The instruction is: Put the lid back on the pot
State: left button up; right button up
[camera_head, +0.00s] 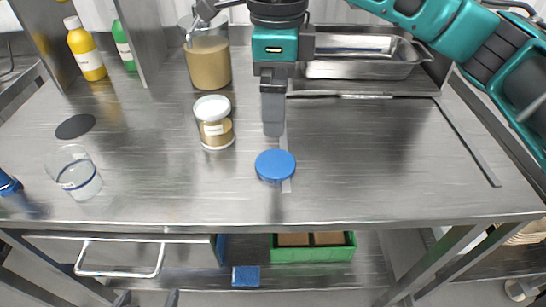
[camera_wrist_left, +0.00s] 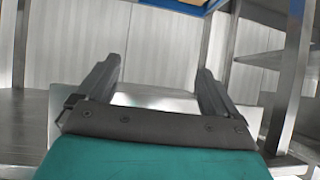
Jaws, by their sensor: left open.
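A round blue lid (camera_head: 275,165) lies flat on the steel table near the middle. A small pot (camera_head: 217,134) with a label and a white top stands upright to its left; I cannot tell whether the white is a cover or contents.
A clear jug (camera_head: 209,62) of brown contents and a steel tray (camera_head: 358,66) stand at the back. A clear cup (camera_head: 78,178) and a dark disc (camera_head: 75,126) are at left. Yellow (camera_head: 86,52) and green (camera_head: 123,46) bottles stand back left. The table's right is clear.

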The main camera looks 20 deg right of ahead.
send_over(275, 163)
jog(key=f, duration=0.7)
jog(key=shift+s+f, duration=0.2)
jog(key=shift+f, duration=0.15)
jog(key=shift+w+f, duration=0.2)
jog(key=shift+f, duration=2.45)
jog(key=c, duration=1)
jog(key=shift+r, duration=0.15)
